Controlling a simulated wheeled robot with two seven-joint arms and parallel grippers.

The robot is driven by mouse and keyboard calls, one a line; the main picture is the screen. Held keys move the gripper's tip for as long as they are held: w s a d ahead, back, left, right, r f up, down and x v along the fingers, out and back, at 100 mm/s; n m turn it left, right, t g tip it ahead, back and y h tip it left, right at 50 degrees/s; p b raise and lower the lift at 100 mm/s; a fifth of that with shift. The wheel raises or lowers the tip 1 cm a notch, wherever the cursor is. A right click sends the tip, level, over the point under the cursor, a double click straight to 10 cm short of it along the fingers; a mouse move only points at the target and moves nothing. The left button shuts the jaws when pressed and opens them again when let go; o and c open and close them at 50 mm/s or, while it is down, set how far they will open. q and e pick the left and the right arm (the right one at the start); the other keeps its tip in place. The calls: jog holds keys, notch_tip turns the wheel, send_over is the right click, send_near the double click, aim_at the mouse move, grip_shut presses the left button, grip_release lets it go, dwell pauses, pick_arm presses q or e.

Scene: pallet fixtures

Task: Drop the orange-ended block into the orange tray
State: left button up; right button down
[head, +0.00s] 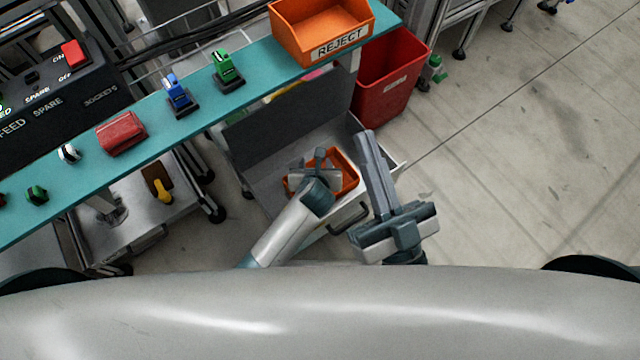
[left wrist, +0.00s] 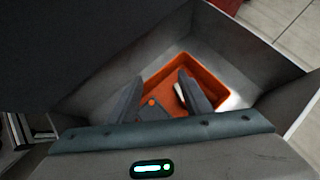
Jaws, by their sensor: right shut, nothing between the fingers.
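The orange tray (head: 349,172) sits inside a grey open drawer in the head view, partly hidden by my left gripper. In the left wrist view the tray (left wrist: 210,80) lies beyond the fingers. A dark grey block with a round orange end (left wrist: 152,103) shows low between the fingers, within the tray's outline. My left gripper (left wrist: 164,92) has its fingers apart, with a gap beside the block; it is over the tray in the head view (head: 310,165). Whether the block rests on the tray floor is unclear. My right gripper (head: 366,135) is shut and empty, right of the drawer.
A teal shelf (head: 190,125) crosses above the drawer, carrying small coloured devices and an orange REJECT bin (head: 318,30). A red bin (head: 388,78) stands behind the drawer. The drawer's grey walls (left wrist: 245,45) surround the tray. Open floor lies to the right.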

pick_arm(q)
jog(key=shift+s+r, duration=0.1)
pick_arm(e)
jog(key=shift+f, duration=0.1)
jog(key=w+f+g+h+p, duration=0.2)
jog(key=w+f+g+p, duration=0.15)
jog(key=f+g, duration=0.4)
pick_arm(q)
jog(key=p+v, duration=0.2)
jog(key=v, duration=1.5)
jog(key=shift+p, duration=0.35)
pick_arm(e)
jog(key=s+d+f+g+h, duration=0.1)
jog(key=s+d+f+g, duration=0.1)
jog(key=f, duration=0.4)
jog(key=s+d+f+g+h, duration=0.1)
jog(key=s+d+f+g, duration=0.1)
jog(key=f, duration=0.4)
jog(key=shift+d+f+m+g, duration=0.15)
jog(key=shift+f+m+g, duration=0.15)
jog(key=shift+g, duration=0.45)
pick_arm(q)
jog(key=shift+s, duration=0.1)
pick_arm(e)
jog(key=shift+r, duration=0.1)
